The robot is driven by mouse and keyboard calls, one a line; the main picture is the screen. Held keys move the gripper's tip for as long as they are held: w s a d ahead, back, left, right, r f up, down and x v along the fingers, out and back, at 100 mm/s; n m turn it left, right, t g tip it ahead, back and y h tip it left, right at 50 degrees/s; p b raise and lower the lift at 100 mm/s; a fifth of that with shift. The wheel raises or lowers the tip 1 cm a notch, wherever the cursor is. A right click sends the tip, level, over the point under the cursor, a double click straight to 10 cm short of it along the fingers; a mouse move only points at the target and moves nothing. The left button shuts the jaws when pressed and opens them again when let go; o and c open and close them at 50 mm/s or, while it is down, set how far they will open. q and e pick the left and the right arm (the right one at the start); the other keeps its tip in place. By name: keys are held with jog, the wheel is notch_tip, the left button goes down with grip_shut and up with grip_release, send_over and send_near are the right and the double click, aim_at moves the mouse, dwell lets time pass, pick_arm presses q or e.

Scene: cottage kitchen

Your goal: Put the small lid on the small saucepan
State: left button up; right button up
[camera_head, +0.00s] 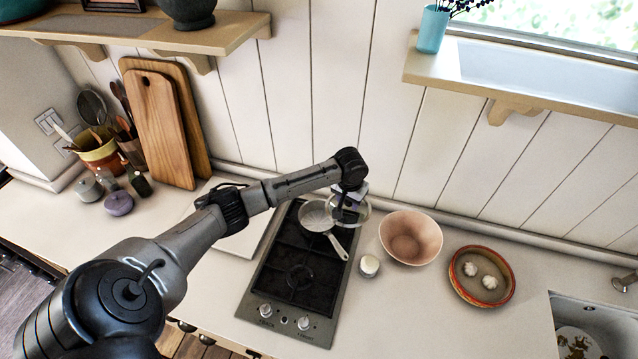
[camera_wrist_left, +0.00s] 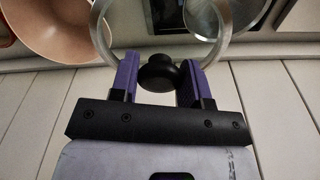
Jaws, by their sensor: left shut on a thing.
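The small saucepan (camera_head: 314,217) stands on the far part of the hob, its light handle (camera_head: 339,248) pointing toward the front right. My left gripper (camera_head: 350,194) is shut on the dark knob (camera_wrist_left: 160,73) of the small lid. The lid, clear with a pale metal rim (camera_head: 365,217), hangs below the fingers. In the head view it overlaps the saucepan's right side and is off-centre from it. In the left wrist view the lid's rim (camera_wrist_left: 102,40) shows beyond the purple-sided fingers, and part of the saucepan (camera_wrist_left: 229,14) appears at upper right. My right gripper is not in view.
A pink bowl (camera_head: 411,237), a small white-topped jar (camera_head: 369,266) and a red-rimmed dish (camera_head: 482,297) with two white items stand right of the hob (camera_head: 290,312). Cutting boards (camera_head: 164,128) lean on the wall at left. A window ledge (camera_head: 530,80) juts out above.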

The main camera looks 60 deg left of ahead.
pick_arm(q)
jog(key=s+a+f+n+p, duration=0.15)
jog(key=s+a+f, duration=0.3)
jog(key=a, duration=0.45)
jog(key=shift+m, duration=0.25)
jog(key=f+b, duration=0.1)
jog(key=b, duration=0.1)
jog(key=f+b, duration=0.4)
jog(key=shift+s+a, duration=0.15)
jog(key=shift+s, duration=0.25)
jog(key=shift+r+p, duration=0.1)
jog(key=shift+p, duration=0.2)
jog(key=shift+p, duration=0.3)
jog(key=shift+s, duration=0.1)
dwell(0.5)
jog(key=shift+p, duration=0.45)
